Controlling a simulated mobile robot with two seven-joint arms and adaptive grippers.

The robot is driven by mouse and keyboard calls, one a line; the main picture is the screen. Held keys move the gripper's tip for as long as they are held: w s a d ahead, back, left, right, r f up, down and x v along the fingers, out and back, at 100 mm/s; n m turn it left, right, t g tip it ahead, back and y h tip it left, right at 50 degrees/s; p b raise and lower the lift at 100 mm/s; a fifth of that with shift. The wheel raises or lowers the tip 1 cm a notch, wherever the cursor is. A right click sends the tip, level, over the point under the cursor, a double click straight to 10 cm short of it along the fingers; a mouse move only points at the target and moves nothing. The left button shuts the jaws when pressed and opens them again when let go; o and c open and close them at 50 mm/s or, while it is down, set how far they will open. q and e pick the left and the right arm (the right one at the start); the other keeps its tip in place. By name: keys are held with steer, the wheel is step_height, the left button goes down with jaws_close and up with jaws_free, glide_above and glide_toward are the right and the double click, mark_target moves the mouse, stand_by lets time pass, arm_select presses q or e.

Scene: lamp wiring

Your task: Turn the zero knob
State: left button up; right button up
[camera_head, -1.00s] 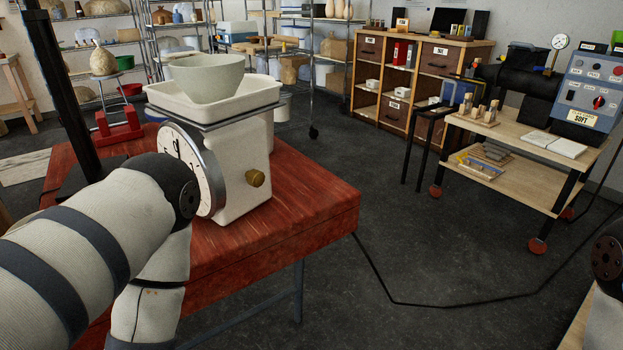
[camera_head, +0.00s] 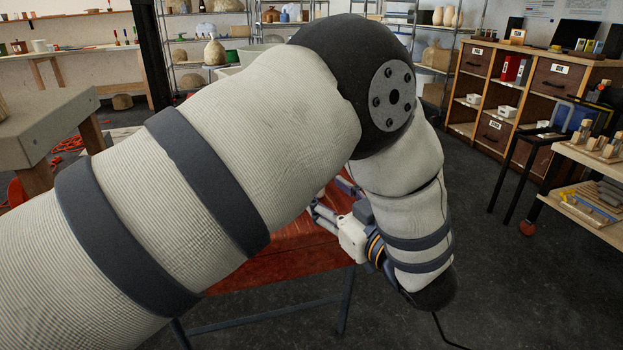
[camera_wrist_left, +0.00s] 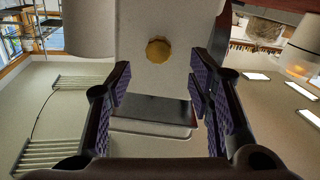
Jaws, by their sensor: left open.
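The zero knob is a small brass, faceted knob (camera_wrist_left: 159,50) on the pale side of the scale (camera_wrist_left: 135,20) in the left wrist view, which looks upside down. My left gripper (camera_wrist_left: 160,82) is open and empty, its two dark padded fingers on either side of the picture's middle. The knob shows just beyond the fingertips, roughly centred between them; I see no contact. In the head view, my left gripper (camera_head: 326,212) is partly visible past my arm, over the red table.
The red table (camera_head: 270,270) lies below my arm. A grey-topped stand (camera_head: 45,125) is at the left. The drawer cabinet (camera_head: 535,90) and wooden cart (camera_head: 590,155) stand at the right, with open dark floor before them.

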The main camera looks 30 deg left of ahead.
arm_select(q)
steer(key=x, duration=0.6)
steer(key=shift+w+a, duration=0.15)
steer(key=shift+a, duration=0.05)
jaws_close()
arm_select(e)
steer(key=shift+d, duration=0.1)
steer(key=shift+w+r, duration=0.1)
arm_select(q)
steer(key=n+p, duration=0.3)
steer(key=n, duration=0.9)
steer(key=shift+n, duration=0.4)
steer(key=shift+d+f+n, duration=0.1)
steer(key=shift+n, duration=1.4)
arm_select(e)
steer(key=shift+t, duration=0.9)
steer(key=shift+w+r, duration=1.9)
steer(key=shift+w, duration=0.1)
